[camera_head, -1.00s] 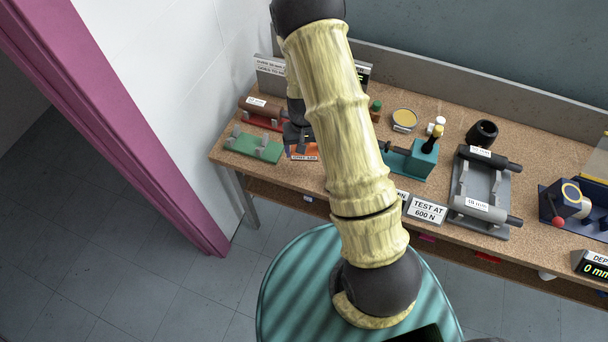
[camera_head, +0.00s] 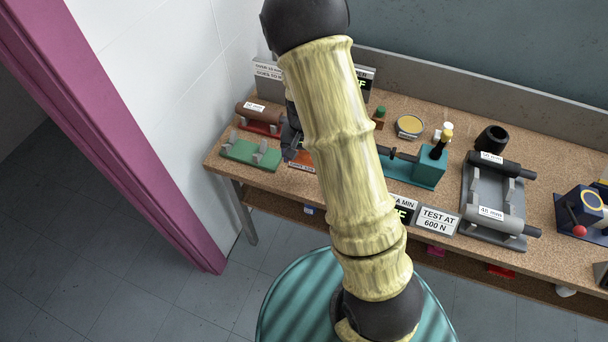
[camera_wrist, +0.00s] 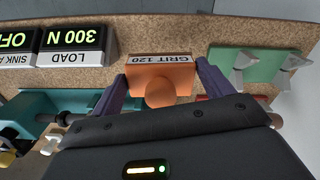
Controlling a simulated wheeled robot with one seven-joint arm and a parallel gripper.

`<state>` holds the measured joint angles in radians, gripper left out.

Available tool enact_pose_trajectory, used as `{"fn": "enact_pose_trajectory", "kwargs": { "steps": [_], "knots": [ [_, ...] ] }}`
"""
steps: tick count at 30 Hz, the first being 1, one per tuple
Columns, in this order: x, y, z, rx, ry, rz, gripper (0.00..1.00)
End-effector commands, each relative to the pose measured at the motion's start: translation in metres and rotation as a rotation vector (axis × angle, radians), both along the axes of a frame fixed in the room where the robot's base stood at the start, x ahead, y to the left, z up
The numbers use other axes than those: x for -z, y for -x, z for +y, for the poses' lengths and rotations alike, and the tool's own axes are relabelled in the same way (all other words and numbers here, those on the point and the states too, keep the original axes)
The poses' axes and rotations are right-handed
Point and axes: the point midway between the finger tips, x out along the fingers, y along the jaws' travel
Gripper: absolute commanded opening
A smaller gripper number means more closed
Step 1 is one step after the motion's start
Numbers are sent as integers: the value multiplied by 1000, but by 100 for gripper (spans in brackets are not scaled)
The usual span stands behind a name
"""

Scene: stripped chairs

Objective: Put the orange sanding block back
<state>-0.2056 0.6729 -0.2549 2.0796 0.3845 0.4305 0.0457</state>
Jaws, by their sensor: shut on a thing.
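The orange sanding block (camera_wrist: 160,88) sits between the two fingers of my gripper (camera_wrist: 163,78) in the wrist view. It has a round knob on top, and its front label reads GRIT 120. The fingers are shut on its two sides. In the head view my arm covers much of it, and a strip of the orange block (camera_head: 302,165) shows near the bench's front edge. My gripper (camera_head: 290,150) is partly hidden there. I cannot tell whether the block touches the bench.
A green cradle (camera_head: 250,154) and a brown roller on a red stand (camera_head: 258,116) lie left of the block. A teal device (camera_head: 427,166) and a grey roller rack (camera_head: 493,200) stand to the right on the cork-topped bench (camera_head: 385,215). A wall closes the left end.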

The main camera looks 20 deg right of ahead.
Motion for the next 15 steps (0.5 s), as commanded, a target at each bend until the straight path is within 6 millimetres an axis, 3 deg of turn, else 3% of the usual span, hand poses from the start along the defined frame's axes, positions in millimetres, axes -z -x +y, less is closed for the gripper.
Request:
{"fn": "enact_pose_trajectory", "kwargs": {
  "steps": [6,15],
  "knots": [
    [36,1,0,2,0,3,58],
    [40,0,0,0,0,0,58]
  ]
}}
